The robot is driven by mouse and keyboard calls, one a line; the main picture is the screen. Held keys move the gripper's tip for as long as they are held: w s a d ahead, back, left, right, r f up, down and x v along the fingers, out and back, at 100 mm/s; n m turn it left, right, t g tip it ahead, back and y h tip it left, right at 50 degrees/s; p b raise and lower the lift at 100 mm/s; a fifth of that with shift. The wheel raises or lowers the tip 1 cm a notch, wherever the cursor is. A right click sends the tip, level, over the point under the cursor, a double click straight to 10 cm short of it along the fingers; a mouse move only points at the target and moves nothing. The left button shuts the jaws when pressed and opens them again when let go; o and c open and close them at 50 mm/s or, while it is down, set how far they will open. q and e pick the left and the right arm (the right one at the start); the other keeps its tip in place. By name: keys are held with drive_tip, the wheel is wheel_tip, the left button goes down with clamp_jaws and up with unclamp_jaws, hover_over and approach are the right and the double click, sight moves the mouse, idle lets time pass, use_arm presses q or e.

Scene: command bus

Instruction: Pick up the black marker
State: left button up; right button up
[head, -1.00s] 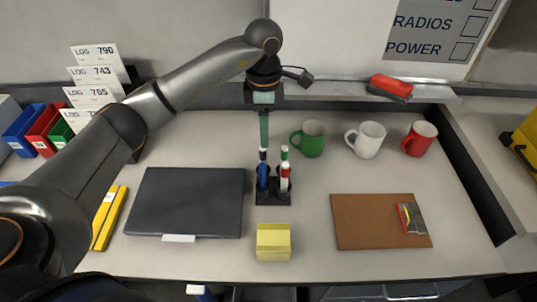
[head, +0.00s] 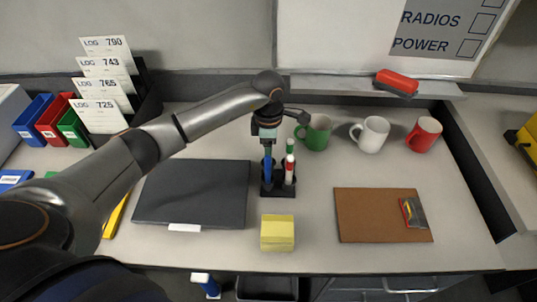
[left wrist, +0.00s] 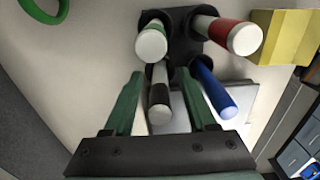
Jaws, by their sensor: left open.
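The black marker (left wrist: 158,96) stands in a dark pen holder (left wrist: 180,20) among a green marker (left wrist: 151,42), a red marker (left wrist: 232,35) and a blue marker (left wrist: 214,90). My left gripper (left wrist: 158,92) is open, with its green fingers on either side of the black marker's upper part; no grip on it shows. The blue marker is just outside the right-hand finger. In the head view the holder (head: 278,190) stands behind the yellow notes, my left gripper (head: 267,143) is right above it, and the black marker is hidden there. My right gripper is out of view.
Green (head: 315,133), white (head: 371,134) and red (head: 424,134) mugs stand behind and right of the holder. A dark laptop-like slab (head: 192,193) lies left, yellow notes (head: 277,232) in front, and a brown board (head: 372,215) right. Desk between holder and board is clear.

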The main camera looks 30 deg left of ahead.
use_arm(q)
clamp_jaws()
idle(0.3)
idle(0.3)
